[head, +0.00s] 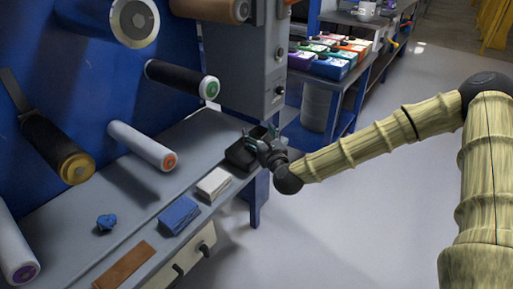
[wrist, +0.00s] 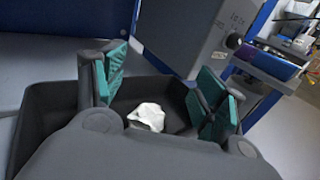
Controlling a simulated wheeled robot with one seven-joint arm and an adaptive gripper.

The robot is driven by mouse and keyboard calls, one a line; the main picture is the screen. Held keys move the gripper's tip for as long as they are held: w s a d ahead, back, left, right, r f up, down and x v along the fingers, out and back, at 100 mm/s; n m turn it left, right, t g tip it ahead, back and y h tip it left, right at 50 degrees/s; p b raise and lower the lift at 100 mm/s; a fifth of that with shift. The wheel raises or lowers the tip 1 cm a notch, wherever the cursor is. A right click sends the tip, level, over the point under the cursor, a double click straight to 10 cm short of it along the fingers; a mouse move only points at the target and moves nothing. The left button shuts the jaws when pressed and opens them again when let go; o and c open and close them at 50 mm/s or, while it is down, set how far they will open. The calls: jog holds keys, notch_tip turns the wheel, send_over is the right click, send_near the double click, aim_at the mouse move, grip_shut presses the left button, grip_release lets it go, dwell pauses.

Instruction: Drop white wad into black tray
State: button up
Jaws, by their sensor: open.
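The white wad (wrist: 147,117) shows in the wrist view inside the black tray (wrist: 38,118), low between my fingers. Its lower edge is hidden by my gripper body. The black tray (head: 237,156) also shows in the head view, near the right end of the bench ledge. My gripper (wrist: 162,85) is open, with its green finger pads wide apart and clear of the wad. In the head view my gripper (head: 262,139) is over the tray, and the wad cannot be seen there.
A white stack (head: 214,184), a blue stack (head: 179,215) and a brown flat piece (head: 124,265) lie along the bench's front edge. A blue wad (head: 106,222) lies farther left. Rollers (head: 142,145) jut from the blue panel. A grey machine box (head: 245,60) stands behind the tray.

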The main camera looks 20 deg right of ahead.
jog(key=s, duration=1.2)
jog(key=shift+d, duration=0.45)
